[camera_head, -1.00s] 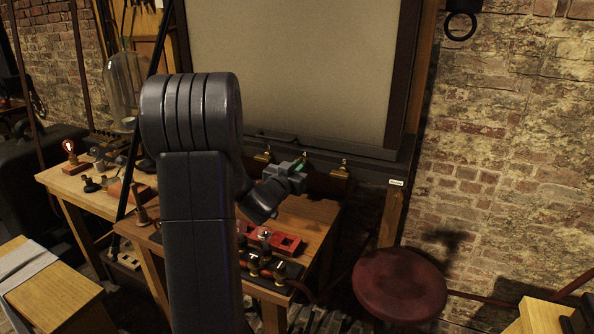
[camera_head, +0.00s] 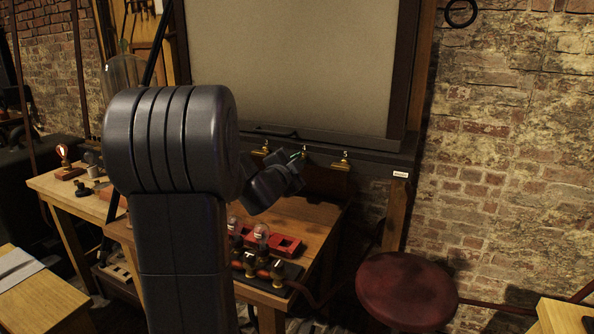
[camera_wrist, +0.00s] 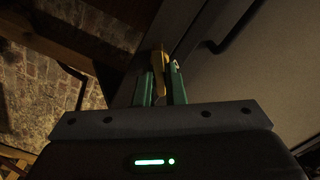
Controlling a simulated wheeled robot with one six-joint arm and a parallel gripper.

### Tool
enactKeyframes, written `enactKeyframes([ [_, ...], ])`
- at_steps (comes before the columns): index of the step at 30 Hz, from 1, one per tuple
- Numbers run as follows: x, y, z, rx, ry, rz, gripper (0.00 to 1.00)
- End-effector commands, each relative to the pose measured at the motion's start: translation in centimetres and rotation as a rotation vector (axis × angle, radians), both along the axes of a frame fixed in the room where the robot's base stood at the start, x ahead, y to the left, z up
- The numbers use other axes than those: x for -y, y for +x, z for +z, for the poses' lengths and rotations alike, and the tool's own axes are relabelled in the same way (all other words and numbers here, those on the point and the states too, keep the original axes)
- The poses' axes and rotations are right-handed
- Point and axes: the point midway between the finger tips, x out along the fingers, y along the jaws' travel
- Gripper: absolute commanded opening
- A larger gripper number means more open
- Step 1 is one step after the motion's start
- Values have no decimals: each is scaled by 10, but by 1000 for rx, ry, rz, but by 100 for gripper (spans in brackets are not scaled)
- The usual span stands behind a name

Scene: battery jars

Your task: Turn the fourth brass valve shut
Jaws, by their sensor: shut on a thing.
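Brass valves line the dark ledge under the big pale board. In the head view one valve (camera_head: 262,150) is left of my gripper and another (camera_head: 343,164) is right of it. My gripper (camera_head: 299,156) is at the valve between these two. In the wrist view, my gripper's green fingers (camera_wrist: 162,87) are shut on that brass valve (camera_wrist: 159,62), whose yellow metal shows between and beyond the tips. In the head view my gripper mostly hides this valve. The small marks above the valves are too small to read surely.
Below my gripper, a wooden bench (camera_head: 312,213) bears a red rack (camera_head: 286,245) and several small glass-topped and brass parts. A round dark red stool (camera_head: 407,288) stands at the right. My own arm hides much of the left bench.

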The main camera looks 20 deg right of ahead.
Motion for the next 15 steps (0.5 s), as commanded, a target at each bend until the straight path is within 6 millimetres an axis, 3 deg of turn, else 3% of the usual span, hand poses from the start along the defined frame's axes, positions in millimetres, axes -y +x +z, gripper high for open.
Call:
enactKeyframes([
  [15, 1, -1, -4, 337, 286, 0, 0],
])
